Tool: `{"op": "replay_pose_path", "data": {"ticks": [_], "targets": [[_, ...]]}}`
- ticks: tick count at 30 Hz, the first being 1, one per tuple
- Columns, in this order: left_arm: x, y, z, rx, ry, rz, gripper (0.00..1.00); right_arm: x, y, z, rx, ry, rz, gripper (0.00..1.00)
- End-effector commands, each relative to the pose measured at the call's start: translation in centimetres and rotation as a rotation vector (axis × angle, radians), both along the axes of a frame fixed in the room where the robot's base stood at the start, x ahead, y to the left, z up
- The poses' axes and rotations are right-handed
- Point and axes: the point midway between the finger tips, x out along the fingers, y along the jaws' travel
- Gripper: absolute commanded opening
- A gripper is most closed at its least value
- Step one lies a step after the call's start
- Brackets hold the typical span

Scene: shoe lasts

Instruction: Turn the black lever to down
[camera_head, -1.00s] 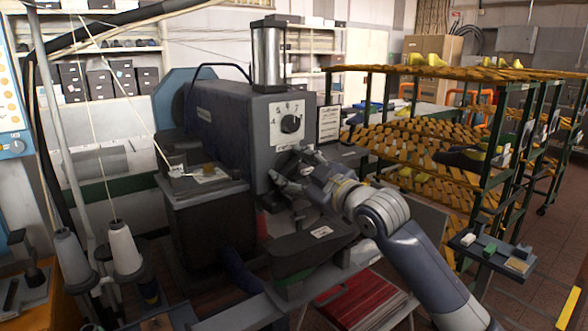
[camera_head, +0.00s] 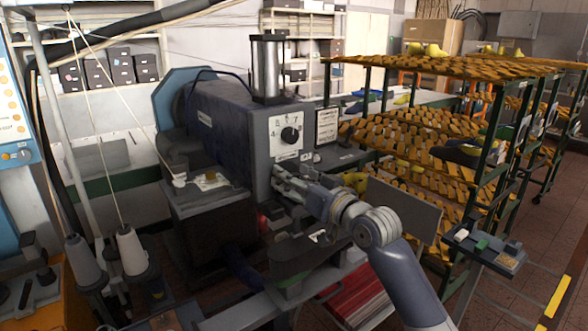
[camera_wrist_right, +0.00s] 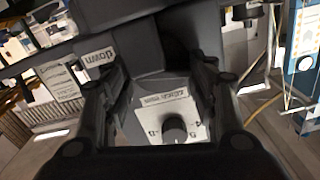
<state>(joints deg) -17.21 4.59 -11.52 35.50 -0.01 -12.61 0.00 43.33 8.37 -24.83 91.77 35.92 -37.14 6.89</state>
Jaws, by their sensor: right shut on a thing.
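The grey-blue machine (camera_head: 225,120) stands at the middle of the head view. Its front panel has a black dial (camera_head: 290,135) and white labels below it. My right gripper (camera_head: 280,178) is against the front of the machine, below these labels. In the right wrist view its fingers (camera_wrist_right: 157,80) are on either side of a dark part and shut on it, seemingly the black lever. The lever's exact shape and angle are hard to make out, and the gripper hides it in the head view. A "down" label (camera_wrist_right: 97,57) shows upside down beside the left finger. My left gripper is not in view.
A rack (camera_head: 420,68) with orange slatted shelves stands to the right of the machine. A small tool tray (camera_head: 487,247) is at the lower right. Thread cones (camera_head: 130,250) stand at the lower left. A grey panel (camera_head: 405,208) is behind my right arm.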

Motion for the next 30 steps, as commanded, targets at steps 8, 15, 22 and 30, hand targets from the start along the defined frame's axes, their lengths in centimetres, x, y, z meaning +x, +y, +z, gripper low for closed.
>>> {"op": "replay_pose_path", "data": {"ticks": [8,15,22,30], "targets": [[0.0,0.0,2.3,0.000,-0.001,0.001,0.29,0.0,0.0,0.2,0.180,0.131,0.000,0.29],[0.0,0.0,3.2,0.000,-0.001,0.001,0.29,0.1,-0.1,0.1,0.278,0.202,0.000,0.29],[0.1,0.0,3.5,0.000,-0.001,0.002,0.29,0.1,-0.1,0.0,0.322,0.233,0.000,0.29],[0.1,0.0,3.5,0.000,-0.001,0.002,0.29,0.1,-0.1,0.0,0.332,0.239,0.000,0.29]]}}
